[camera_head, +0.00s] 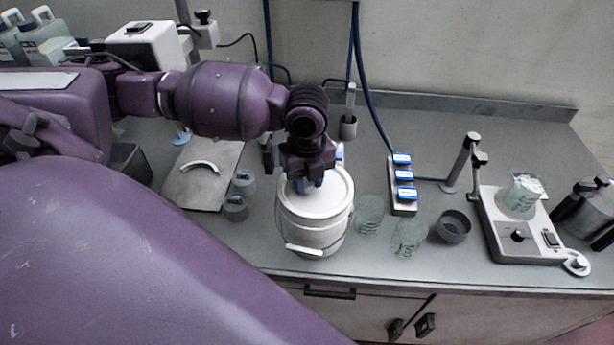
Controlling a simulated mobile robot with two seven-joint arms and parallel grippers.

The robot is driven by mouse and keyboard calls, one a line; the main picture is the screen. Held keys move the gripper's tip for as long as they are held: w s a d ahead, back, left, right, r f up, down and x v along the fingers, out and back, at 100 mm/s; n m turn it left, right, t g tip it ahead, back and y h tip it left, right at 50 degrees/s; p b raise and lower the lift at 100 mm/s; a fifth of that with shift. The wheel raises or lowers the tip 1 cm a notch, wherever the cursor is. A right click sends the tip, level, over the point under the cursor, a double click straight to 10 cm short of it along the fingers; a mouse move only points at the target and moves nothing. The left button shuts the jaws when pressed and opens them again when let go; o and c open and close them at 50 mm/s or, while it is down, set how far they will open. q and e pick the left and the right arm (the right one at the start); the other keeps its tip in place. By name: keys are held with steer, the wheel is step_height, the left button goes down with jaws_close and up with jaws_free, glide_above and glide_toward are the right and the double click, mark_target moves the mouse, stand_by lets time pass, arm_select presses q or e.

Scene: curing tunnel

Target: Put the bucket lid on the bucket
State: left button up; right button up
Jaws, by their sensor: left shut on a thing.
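The white bucket (312,238) stands upright near the front edge of the grey counter, with its white handle (304,250) hanging at the front. The white bucket lid (317,202) is over the bucket's mouth. From this angle I cannot tell whether it is fully seated. My left gripper (309,184) points down at the top of the lid and is shut on it, near its back part. The gripper and wrist hide the back of the lid. My right gripper is not in view.
Stacked glass dishes (408,236), a dark grey bowl (453,226) and a blue-topped strip (403,187) stand right of the bucket. Small grey cups (236,208) and a metal plate (203,172) lie left. A stirrer with a beaker (522,196) is far right.

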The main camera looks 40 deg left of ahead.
arm_select(q)
steer(key=shift+f, duration=0.3)
stand_by(0.5)
stand_by(0.3)
steer(key=o, duration=1.5)
steer(key=shift+r, duration=0.1)
steer(key=shift+r, duration=3.4)
